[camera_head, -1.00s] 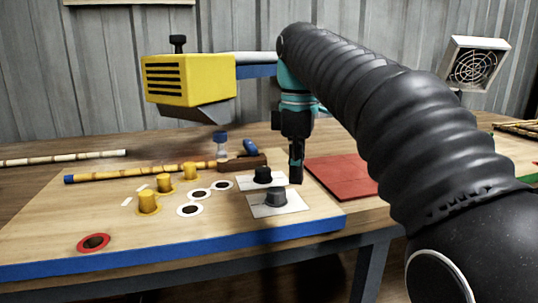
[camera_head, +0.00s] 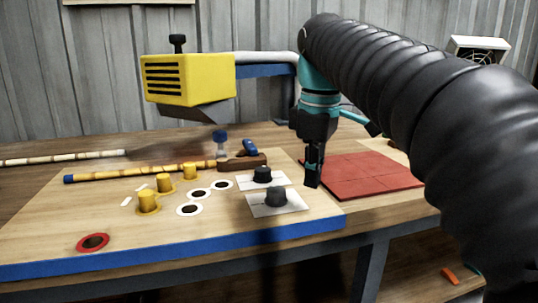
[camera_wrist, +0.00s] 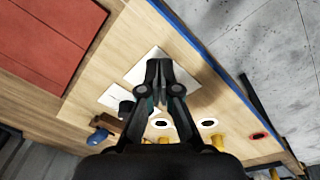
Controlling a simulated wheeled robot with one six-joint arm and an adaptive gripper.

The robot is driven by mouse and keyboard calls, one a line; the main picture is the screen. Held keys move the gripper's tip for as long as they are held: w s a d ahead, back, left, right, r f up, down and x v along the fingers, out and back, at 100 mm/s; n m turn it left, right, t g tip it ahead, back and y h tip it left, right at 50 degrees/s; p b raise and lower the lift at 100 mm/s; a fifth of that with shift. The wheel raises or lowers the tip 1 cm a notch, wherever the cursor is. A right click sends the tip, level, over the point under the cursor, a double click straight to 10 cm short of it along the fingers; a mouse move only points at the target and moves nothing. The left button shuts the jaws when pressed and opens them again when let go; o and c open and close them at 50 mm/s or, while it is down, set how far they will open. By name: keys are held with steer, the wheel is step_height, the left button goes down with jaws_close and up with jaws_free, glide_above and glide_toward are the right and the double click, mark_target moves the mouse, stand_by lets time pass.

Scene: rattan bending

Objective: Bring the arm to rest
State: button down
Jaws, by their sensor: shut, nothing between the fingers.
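My gripper (camera_head: 313,180) hangs fingers down above the right part of the workbench (camera_head: 215,236), between the white plates with black knobs and the red mat. In the wrist view my gripper (camera_wrist: 158,66) has its fingertips together with nothing between them. My arm reaches in from the right of the head view, in a black ribbed sleeve.
Black knobs (camera_head: 276,197) on white plates stand just left of my gripper. A red mat (camera_head: 362,176) lies to its right. Yellow pegs (camera_head: 148,202), white rings (camera_head: 189,209), a red ring (camera_head: 93,242) and a rattan pole (camera_head: 140,172) lie farther left. A yellow heater-like box (camera_head: 188,80) overhangs the bench.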

steer(key=s+d+f+m+t, duration=0.1)
steer(key=s+d+f+m, duration=0.1)
steer(key=s+f+m, duration=0.2)
steer(key=s+d+f+m+t, duration=0.2)
steer(key=s+d+f+m, duration=0.1)
steer(key=s+f, duration=0.4)
steer(key=s+d+f+m+t, duration=0.1)
steer(key=s+d+f+m, duration=0.2)
steer(key=f, duration=0.8)
steer(key=s+m, duration=0.2)
steer(key=s, duration=0.1)
steer(key=shift+t, duration=0.3)
